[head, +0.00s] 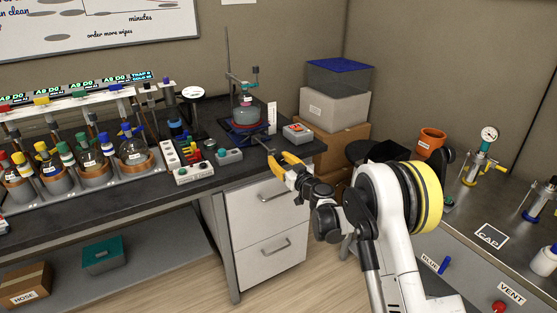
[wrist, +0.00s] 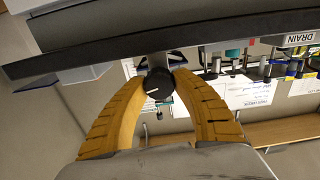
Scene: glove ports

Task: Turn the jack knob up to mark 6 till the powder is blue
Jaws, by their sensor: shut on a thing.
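The lab jack (head: 243,134) stands near the right end of the dark bench, with a round flask (head: 248,116) above it on a clamp stand. The powder's colour is too small to tell. A white upright scale (head: 271,117) stands to the right of the flask; its marks are unreadable. My gripper (head: 278,157) reaches to the bench's front edge. In the wrist view my yellow fingers (wrist: 159,84) are shut on the black jack knob (wrist: 158,82), one on each side. The knob's face carries a white line.
A small grey box with a red top (head: 297,132) stands right of the jack. A drawer cabinet (head: 265,225) is below. Stacked boxes (head: 334,108) stand behind right.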

